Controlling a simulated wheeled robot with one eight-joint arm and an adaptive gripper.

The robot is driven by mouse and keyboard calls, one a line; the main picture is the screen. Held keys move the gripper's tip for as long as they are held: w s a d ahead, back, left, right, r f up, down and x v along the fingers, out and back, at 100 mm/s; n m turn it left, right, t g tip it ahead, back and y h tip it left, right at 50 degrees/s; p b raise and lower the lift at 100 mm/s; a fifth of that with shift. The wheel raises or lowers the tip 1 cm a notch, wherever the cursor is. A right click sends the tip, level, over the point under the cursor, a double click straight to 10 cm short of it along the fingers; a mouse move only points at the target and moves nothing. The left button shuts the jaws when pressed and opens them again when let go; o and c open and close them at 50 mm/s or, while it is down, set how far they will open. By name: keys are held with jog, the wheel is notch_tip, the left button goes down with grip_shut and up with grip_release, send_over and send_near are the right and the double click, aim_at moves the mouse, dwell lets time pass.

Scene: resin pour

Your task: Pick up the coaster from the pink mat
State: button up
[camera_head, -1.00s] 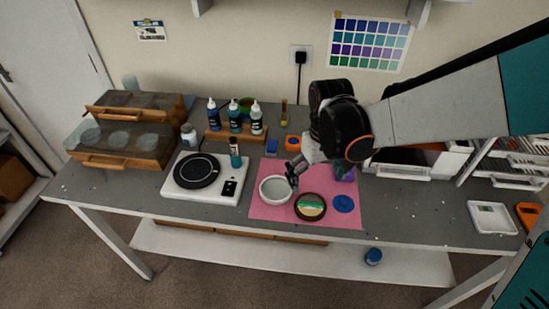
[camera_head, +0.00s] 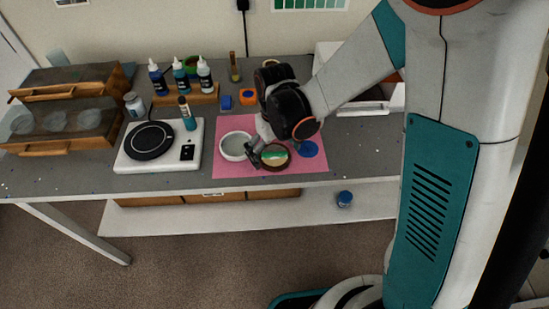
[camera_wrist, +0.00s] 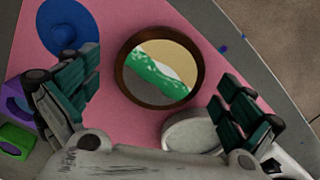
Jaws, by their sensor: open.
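The coaster (camera_head: 275,154) is a round brown-rimmed disc with green, tan, white and grey areas, lying on the pink mat (camera_head: 229,170). In the wrist view, the coaster (camera_wrist: 134,83) lies between and beyond the two green-padded fingers of my gripper (camera_wrist: 152,105), on the pink mat (camera_wrist: 158,22).
A white round dish (camera_head: 236,146) sits left of the coaster, close to one finger in the wrist view. A blue disc (camera_head: 309,149) lies to the right. A white scale (camera_head: 127,163) with a black plate stands left of the mat. The table's front edge is near.

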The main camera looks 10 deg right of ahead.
jog(key=shift+r, duration=0.1)
jog(key=shift+c, duration=0.6)
jog(key=c, duration=1)
jog(key=shift+r, duration=0.1)
